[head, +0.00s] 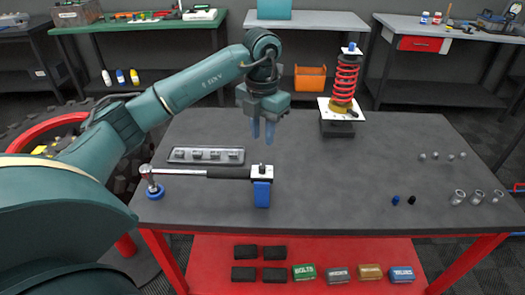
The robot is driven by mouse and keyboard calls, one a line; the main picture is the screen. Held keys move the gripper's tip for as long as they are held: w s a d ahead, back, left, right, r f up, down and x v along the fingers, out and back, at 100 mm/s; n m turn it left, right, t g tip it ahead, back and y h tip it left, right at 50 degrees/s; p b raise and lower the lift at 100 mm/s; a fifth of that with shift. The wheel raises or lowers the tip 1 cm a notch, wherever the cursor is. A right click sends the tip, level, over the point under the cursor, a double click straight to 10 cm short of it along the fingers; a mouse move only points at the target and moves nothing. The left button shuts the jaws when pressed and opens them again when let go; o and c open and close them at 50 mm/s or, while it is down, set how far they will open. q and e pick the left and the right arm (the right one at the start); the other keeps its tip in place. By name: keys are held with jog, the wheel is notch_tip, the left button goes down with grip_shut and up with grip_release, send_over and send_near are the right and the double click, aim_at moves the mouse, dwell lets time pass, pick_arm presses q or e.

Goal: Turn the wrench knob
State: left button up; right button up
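A wrench (190,171) with a silver shaft and dark grip lies across the front left of the dark grey table. Its left end is a silver head (147,175) above a blue round piece (155,192). The grip's right end meets a white-topped blue block (262,192) with a small dark knob-like piece (262,168) on top. I cannot tell which piece is the wrench knob. My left gripper (263,142) points down above and behind the block, its two bluish fingers apart with nothing between them. My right gripper is not in view.
A grey socket tray (206,163) lies behind the wrench. A red spring shock absorber (346,78) stands at the back right. Small sockets (459,197) and two small caps (395,200) lie on the right. The table's middle right (340,180) is clear.

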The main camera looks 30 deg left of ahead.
pick_arm(q)
jog(key=shift+r, duration=1.75)
